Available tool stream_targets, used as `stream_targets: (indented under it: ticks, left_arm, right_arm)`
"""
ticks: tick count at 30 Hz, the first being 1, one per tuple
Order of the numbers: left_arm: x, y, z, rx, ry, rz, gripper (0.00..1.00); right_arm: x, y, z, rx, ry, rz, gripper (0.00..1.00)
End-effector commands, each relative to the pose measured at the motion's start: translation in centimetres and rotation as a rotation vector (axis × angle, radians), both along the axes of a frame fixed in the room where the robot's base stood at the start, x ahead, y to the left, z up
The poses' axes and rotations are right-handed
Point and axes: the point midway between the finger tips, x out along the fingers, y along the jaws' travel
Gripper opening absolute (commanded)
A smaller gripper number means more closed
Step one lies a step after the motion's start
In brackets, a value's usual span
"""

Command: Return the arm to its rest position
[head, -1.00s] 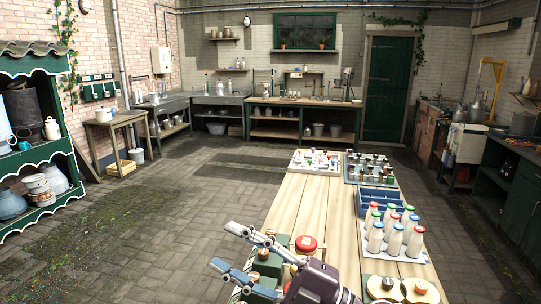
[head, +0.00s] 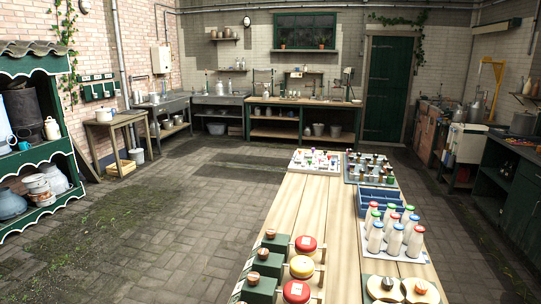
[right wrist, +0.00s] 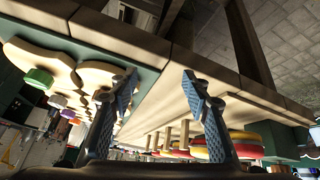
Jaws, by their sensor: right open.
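My right gripper (right wrist: 158,90) shows only in the right wrist view. Its two blue-grey fingers are spread apart with nothing between them. Behind the fingers lies the edge of the wooden table (right wrist: 178,88), seen tilted. The right arm does not show in the head view. My left gripper is in neither view.
The table (head: 295,195) carries red and yellow round items (head: 304,245) beside green blocks (head: 264,287), several milk bottles (head: 395,241), a blue crate (head: 368,203) and trays at its far end. Open paved floor (head: 180,225) lies left of the table.

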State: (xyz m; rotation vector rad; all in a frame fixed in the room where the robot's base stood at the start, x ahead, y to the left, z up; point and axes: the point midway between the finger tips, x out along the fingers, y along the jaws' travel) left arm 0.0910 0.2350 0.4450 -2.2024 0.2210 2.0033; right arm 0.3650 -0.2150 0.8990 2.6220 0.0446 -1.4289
Motion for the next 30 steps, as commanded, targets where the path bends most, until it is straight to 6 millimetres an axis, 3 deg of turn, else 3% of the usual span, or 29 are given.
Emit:
stream_targets:
  ticks: [3,7,14,17,23,30]
  left_arm:
    - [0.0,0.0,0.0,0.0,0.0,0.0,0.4]
    - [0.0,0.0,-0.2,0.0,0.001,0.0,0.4]
    - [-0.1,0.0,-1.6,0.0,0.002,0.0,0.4]
    - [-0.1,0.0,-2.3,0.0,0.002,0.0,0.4]
    - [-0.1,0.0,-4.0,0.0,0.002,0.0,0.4]
    - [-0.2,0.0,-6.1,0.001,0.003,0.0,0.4]
  right_arm:
    - [-4.7,0.5,-1.9,0.029,0.149,0.018,0.44]
    - [-8.9,1.1,-3.5,0.057,0.286,0.048,0.44]
    - [-7.3,1.3,-11.5,0.052,0.302,0.048,0.44]
    - [-7.0,1.3,-15.6,0.051,0.315,0.049,0.44]
    - [-7.9,1.4,-26.0,0.049,0.351,0.054,0.44]
    - [-11.8,0.8,-38.3,0.043,0.396,0.06,0.44]
